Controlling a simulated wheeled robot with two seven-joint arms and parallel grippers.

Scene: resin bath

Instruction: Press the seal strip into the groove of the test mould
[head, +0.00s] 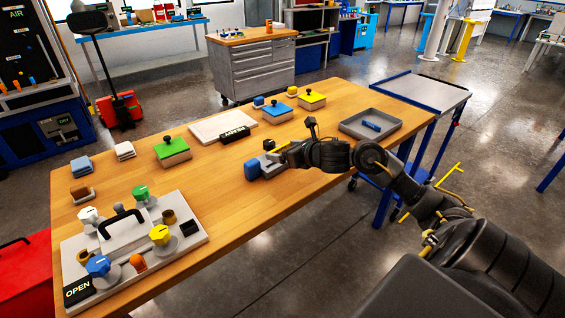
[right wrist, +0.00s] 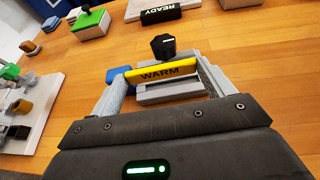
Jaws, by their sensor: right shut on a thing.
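My right gripper (head: 272,161) is low over the near edge of the table. In the right wrist view its two grey fingers (right wrist: 160,88) stand on either side of a grey block (right wrist: 178,98) with a shallow recess and a yellow plate reading WARM (right wrist: 160,72). The gripper is shut on this block. A black knob (right wrist: 163,46) rises just behind it. A blue block (head: 252,171) is beside the left finger. I cannot tell which piece is the seal strip or make out the groove. The fingers and gripper body hide much of the block. My left gripper is not in view.
A grey tray (head: 351,126) with a blue bar (head: 372,126) is at the table's right end. A valve panel (head: 196,239) fills the left end. Knobbed blocks, including a green one (head: 171,147), and a black READY sign (head: 234,135) are farther back. Bare wood lies between.

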